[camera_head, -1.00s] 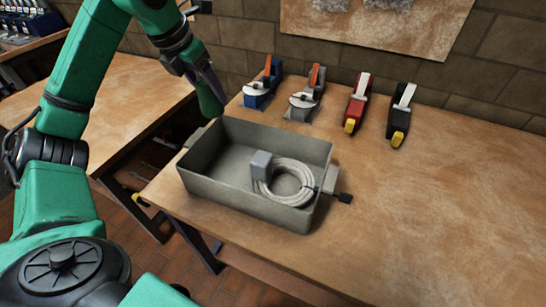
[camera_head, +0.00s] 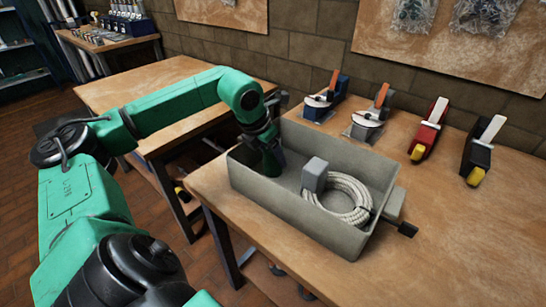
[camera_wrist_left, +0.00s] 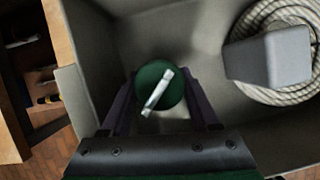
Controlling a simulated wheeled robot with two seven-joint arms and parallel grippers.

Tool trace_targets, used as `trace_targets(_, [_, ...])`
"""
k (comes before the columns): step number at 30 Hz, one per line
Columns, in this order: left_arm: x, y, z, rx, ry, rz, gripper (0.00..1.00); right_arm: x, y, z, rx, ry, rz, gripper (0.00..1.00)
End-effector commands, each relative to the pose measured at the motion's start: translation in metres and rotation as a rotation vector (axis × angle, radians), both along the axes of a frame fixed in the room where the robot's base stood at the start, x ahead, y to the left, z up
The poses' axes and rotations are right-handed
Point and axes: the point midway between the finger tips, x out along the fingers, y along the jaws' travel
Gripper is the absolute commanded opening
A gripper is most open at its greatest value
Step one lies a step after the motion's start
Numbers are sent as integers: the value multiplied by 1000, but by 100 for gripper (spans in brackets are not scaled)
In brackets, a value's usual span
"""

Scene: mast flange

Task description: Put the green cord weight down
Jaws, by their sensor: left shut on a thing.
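The green cord weight (camera_head: 271,163) is between the fingers of my left gripper (camera_head: 270,148), inside the left end of the grey crate (camera_head: 290,208). In the left wrist view, the weight (camera_wrist_left: 150,78) shows as a round dark green top with a white strip across it. The left gripper's two dark fingers (camera_wrist_left: 162,102) are on either side of it, shut on it. The weight is low in the crate, near its left end wall. I cannot tell whether its underside touches the crate floor. My right gripper is not in view.
A coiled pale cable (camera_head: 345,200) with a grey block (camera_head: 314,175) fills the crate's right half. The bench (camera_head: 460,240) is clear to the right.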

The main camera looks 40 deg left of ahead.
Motion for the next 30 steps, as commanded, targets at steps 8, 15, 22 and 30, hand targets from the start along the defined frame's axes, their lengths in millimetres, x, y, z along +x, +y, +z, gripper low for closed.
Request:
trace_targets(8, [0, 0, -1, -1, 0, 0, 74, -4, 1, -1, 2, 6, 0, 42])
trace_targets(15, [0, 0, 0, -1, 1, 0, 74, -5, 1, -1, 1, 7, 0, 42])
trace_targets(22, [-11, 2, 29, 3, -3, 2, 74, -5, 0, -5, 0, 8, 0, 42])
trace_targets(30, [-38, 4, 96, 2, -2, 1, 74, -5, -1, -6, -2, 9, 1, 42])
